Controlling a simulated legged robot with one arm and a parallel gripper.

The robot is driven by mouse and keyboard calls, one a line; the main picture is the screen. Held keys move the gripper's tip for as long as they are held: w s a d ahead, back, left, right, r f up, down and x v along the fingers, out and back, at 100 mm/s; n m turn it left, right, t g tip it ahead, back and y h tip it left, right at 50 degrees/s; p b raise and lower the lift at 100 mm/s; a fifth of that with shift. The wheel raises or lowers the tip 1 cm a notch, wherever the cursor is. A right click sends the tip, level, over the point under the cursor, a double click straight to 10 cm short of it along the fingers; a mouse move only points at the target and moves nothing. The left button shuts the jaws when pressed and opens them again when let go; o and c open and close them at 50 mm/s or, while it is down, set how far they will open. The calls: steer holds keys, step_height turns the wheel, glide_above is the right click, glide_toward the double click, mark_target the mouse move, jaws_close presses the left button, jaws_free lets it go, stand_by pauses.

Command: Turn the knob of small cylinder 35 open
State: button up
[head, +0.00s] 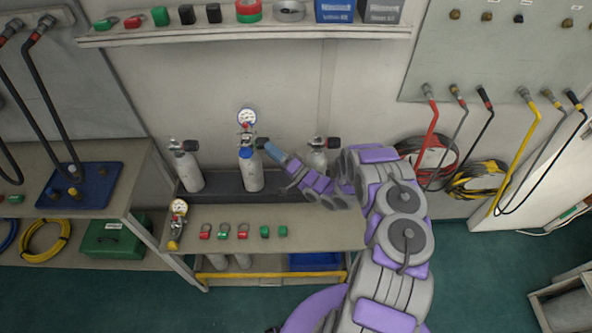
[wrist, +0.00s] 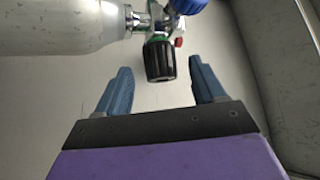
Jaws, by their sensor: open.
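Three small grey-white cylinders stand in a row on the bench: left (head: 188,168), middle (head: 250,172) and right (head: 317,158). No number 35 is readable, so I cannot tell which one bears it. The middle one carries a pressure gauge (head: 246,117) and a blue part. My gripper (head: 267,148) is at the right of the middle cylinder's valve. In the wrist view, a black ribbed knob (wrist: 159,60) sits ahead of and between the open blue fingers of my gripper (wrist: 159,80), apart from both. The cylinder body (wrist: 60,26) lies at upper left.
A loose gauge (head: 179,208) and several red and green small items (head: 242,231) lie on the bench front (head: 300,217). The right cylinder is close behind my arm. A shelf (head: 300,31) runs above. Hoses (head: 430,140) hang at right.

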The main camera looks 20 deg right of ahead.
steer(key=v, duration=1.3)
steer(key=shift+s+f, duration=0.15)
steer(key=shift+s, duration=0.1)
steer(key=shift+d, duration=0.15)
step_height(320, 180, up, 6)
steer(key=s+m+g+h+b, duration=0.1)
steer(key=m+g+h+b, duration=0.1)
steer(key=m+h+b, duration=0.3)
steer(key=shift+m+y, duration=0.5)
steer(key=shift+y, duration=0.1)
steer(key=x, duration=0.8)
steer(key=b+x, duration=0.1)
steer(key=x, duration=0.8)
steer(key=shift+d+f, duration=0.1)
steer(key=shift+c, duration=0.6)
steer(key=c, duration=0.9)
